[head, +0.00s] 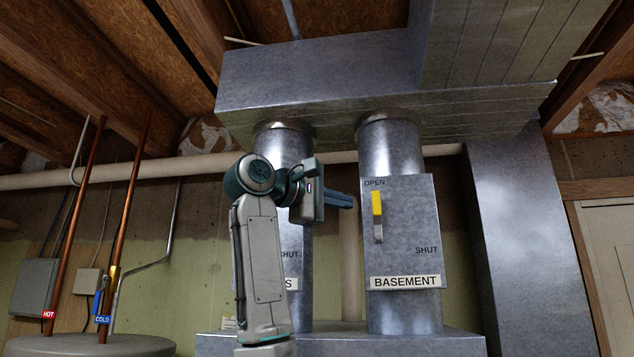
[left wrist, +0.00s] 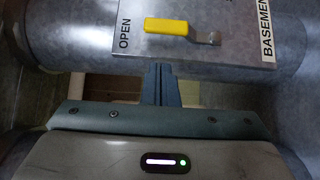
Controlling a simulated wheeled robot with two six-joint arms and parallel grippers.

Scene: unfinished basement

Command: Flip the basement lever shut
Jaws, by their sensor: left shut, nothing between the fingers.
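The basement lever (head: 377,203) has a yellow handle and sits on a grey metal box on the right duct. The handle points up toward the OPEN label (head: 374,183). The SHUT label (head: 426,251) is at the lower right, above the BASEMENT label (head: 405,282). My left gripper (head: 352,202) is shut and empty, its fingers pointing right, just left of the box. In the left wrist view the lever (left wrist: 168,27) lies sideways beyond the shut fingertips (left wrist: 158,68), with a gap between them. My right gripper is not in view.
A second duct (head: 293,262) stands left of the basement one, partly hidden behind my left arm. A large metal duct (head: 320,75) runs overhead. Copper pipes (head: 127,225) with hot and cold tags rise at the left. A wide duct (head: 525,240) stands at the right.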

